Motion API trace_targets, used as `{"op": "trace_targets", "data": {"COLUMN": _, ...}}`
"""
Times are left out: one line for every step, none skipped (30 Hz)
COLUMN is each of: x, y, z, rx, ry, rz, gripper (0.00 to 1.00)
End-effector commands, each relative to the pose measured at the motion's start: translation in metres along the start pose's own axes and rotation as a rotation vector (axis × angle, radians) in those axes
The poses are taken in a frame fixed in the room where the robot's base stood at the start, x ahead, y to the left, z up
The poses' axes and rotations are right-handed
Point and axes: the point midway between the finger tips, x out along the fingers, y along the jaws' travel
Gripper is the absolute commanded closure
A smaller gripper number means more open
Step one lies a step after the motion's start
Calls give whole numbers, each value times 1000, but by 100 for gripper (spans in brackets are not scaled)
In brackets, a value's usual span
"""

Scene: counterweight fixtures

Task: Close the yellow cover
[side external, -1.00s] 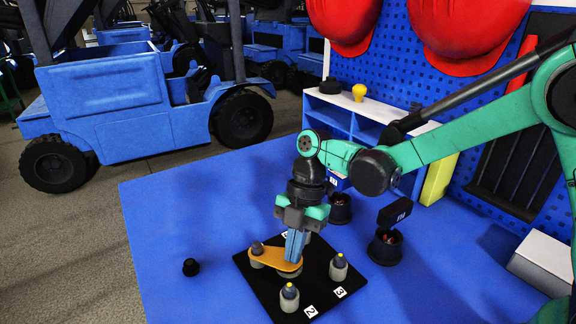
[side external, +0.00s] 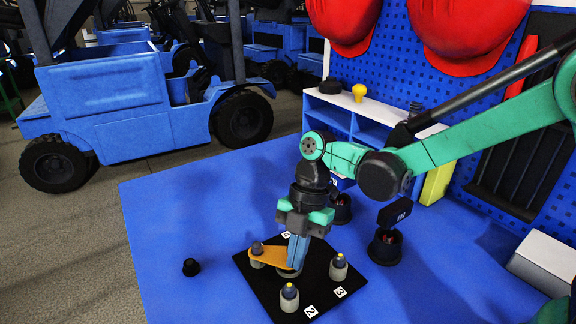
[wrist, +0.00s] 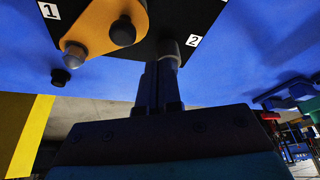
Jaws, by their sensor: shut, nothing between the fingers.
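The yellow cover (side external: 268,256) is a flat orange-yellow plate on a black board (side external: 263,283). A dark knob (side external: 257,247) stands at its left end. My gripper (side external: 293,264) points down at its right end with blue-grey fingers together and empty.
Grey posts with dark, yellow-tipped caps stand near label 2 (side external: 289,297) and label 3 (side external: 338,267). A small black piece (side external: 190,267) lies left on the blue table. Black cups (side external: 385,248) stand right of the board. The table's left part is mostly clear.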

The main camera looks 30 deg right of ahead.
Motion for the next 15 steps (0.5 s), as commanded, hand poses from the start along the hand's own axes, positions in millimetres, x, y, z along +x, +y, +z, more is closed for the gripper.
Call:
{"op": "trace_targets", "data": {"x": 1, "y": -6, "z": -9, "rx": -3, "ry": 0, "rz": -1, "gripper": 100}}
{"op": "trace_targets", "data": {"x": 1, "y": -10, "z": -15, "rx": -5, "ry": 0, "rz": -2, "gripper": 100}}
{"op": "trace_targets", "data": {"x": -3, "y": -11, "z": -18, "rx": -1, "ry": 0, "rz": -1, "gripper": 100}}
{"op": "trace_targets", "data": {"x": -10, "y": -9, "z": -17, "rx": 2, "ry": 0, "rz": 0, "gripper": 100}}
{"op": "trace_targets", "data": {"x": -16, "y": -7, "z": -17, "rx": 2, "ry": 0, "rz": 0, "gripper": 100}}
{"op": "trace_targets", "data": {"x": -24, "y": -6, "z": -17, "rx": 1, "ry": 0, "rz": 0, "gripper": 100}}
{"op": "trace_targets", "data": {"x": -30, "y": -4, "z": -18, "rx": 2, "ry": 0, "rz": 0, "gripper": 100}}
{"op": "trace_targets", "data": {"x": -36, "y": -3, "z": -18, "rx": 2, "ry": 0, "rz": 0, "gripper": 100}}
{"op": "trace_targets", "data": {"x": -44, "y": -2, "z": -18, "rx": 3, "ry": 0, "rz": 0, "gripper": 100}}
{"op": "trace_targets", "data": {"x": -49, "y": -1, "z": -19, "rx": 3, "ry": 0, "rz": 0, "gripper": 100}}
{"op": "trace_targets", "data": {"x": -55, "y": 1, "z": -19, "rx": 2, "ry": 0, "rz": 0, "gripper": 100}}
{"op": "trace_targets", "data": {"x": -62, "y": 2, "z": -19, "rx": 1, "ry": 0, "rz": 0, "gripper": 100}}
{"op": "trace_targets", "data": {"x": -66, "y": 3, "z": -20, "rx": 1, "ry": 0, "rz": 0, "gripper": 100}}
{"op": "trace_targets", "data": {"x": -71, "y": 4, "z": -20, "rx": 1, "ry": 0, "rz": 0, "gripper": 100}}
{"op": "trace_targets", "data": {"x": -76, "y": 5, "z": -20, "rx": 1, "ry": 0, "rz": -1, "gripper": 100}}
